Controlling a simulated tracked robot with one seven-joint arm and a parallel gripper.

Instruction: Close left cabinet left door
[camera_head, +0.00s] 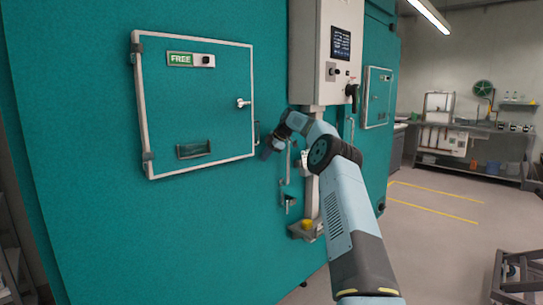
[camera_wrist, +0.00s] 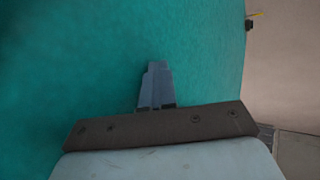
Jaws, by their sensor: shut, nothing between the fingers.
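The left cabinet's large teal left door (camera_head: 200,225) fills the left of the head view. It carries a white-framed hatch (camera_head: 220,105) with a green FREE sign and a small silver latch. The door looks almost flush with the cabinet front; I cannot tell whether a gap is left at its edge. My gripper (camera_head: 267,152) is in front of the teal surface, right of the hatch and near a vertical handle (camera_head: 288,160). In the wrist view my gripper (camera_wrist: 156,68) has its fingers together, empty, facing the teal surface. I cannot tell whether they touch it.
A white control box (camera_head: 325,50) on a post stands right of the door, with a small shelf holding a yellow cup (camera_head: 307,223) below. A second teal cabinet (camera_head: 374,50) is behind it. Open floor with yellow lines lies to the right, before a workbench (camera_head: 470,125).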

